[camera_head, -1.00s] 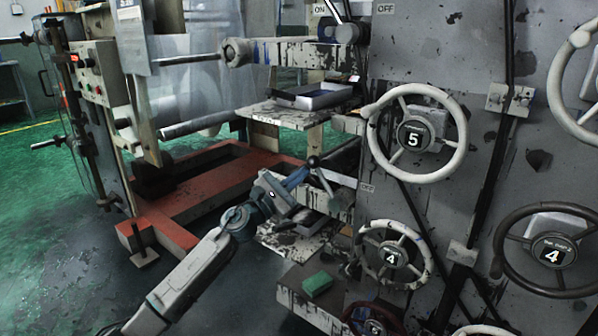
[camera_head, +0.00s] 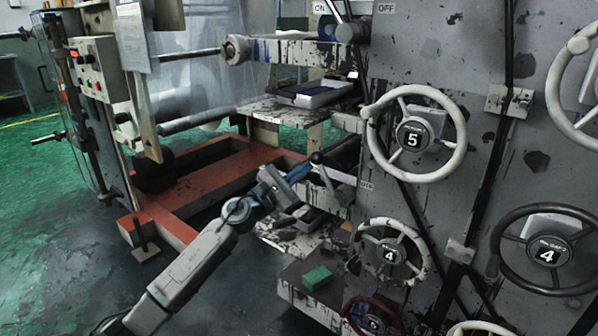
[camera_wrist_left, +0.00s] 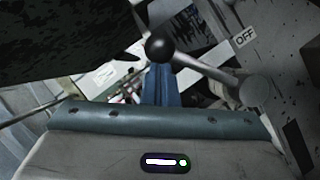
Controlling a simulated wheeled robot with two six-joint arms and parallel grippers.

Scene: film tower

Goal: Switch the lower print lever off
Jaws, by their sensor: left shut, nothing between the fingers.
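The lower print lever (camera_head: 317,159) is a thin metal arm with a black ball knob, low on the left side of the grey machine. In the head view it leans up and left from its pivot, away from a small OFF label. In the left wrist view the lever's black knob (camera_wrist_left: 158,47) is just beyond the fingers, its arm running right to a round pivot, with the OFF label (camera_wrist_left: 245,37) above. My left gripper (camera_head: 303,172) is shut, its blue fingers close to the left of the knob. I cannot tell whether they touch. My right gripper is not in view.
Handwheels marked 5 (camera_head: 455,165) and 4 (camera_head: 423,262) stick out from the grey panel on the right. A green block (camera_head: 317,277) lies on a low ledge. A red base frame (camera_head: 180,195) stands behind my arm. Open floor (camera_head: 50,225) lies left.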

